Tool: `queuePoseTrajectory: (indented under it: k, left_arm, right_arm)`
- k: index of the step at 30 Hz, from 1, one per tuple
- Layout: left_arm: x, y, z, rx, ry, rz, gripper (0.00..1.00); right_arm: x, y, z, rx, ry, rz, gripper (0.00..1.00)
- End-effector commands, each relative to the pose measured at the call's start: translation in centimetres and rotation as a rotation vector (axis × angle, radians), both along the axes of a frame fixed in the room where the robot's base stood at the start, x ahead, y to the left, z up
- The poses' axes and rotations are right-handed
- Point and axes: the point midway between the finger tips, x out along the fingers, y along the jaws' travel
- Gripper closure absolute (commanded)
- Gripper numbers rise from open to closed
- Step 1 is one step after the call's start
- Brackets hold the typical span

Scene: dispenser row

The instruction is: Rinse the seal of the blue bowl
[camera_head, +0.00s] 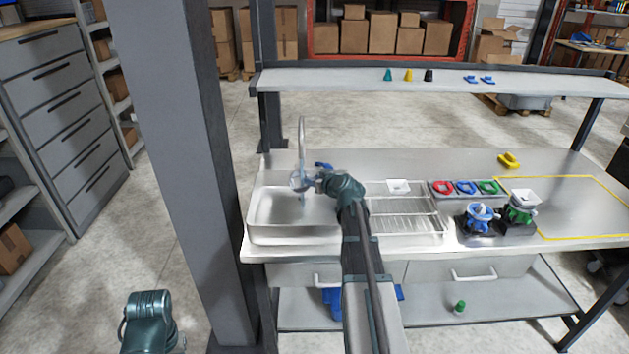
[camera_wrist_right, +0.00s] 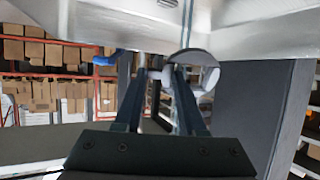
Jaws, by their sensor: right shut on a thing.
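My right gripper (camera_head: 314,184) is over the sink (camera_head: 262,238), by the faucet (camera_head: 302,130). It is shut on a small round grey-blue piece (camera_head: 298,181); I cannot tell for sure whether this is the seal. In the right wrist view the piece shows as a pale disc (camera_wrist_right: 203,75) just beyond the fingertips (camera_wrist_right: 160,76). A pale blue streak like running water comes down from the faucet at the piece. Blue, red and green rings lie in a tray; the blue ring (camera_head: 466,187) is in the middle. A blue dispenser unit (camera_head: 480,215) stands right of the rack. My left fingers are out of view.
A wire drying rack (camera_head: 405,222) is right of the sink, with a white square piece (camera_head: 398,186) behind. A green dispenser unit (camera_head: 520,207) stands beside the blue one. A grey post (camera_head: 195,150) rises left of the sink. The yellow-outlined counter area (camera_head: 580,205) is mostly clear.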

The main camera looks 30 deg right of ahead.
Motion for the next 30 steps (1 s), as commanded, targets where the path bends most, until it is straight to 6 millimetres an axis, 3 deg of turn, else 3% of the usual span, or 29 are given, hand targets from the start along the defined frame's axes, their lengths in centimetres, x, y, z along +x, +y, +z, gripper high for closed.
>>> queuePoseTrajectory:
  k: [30]
  left_arm:
    - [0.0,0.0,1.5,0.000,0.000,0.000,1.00]
  right_arm:
    - [-7.5,4.6,1.5,0.000,0.000,0.000,1.00]
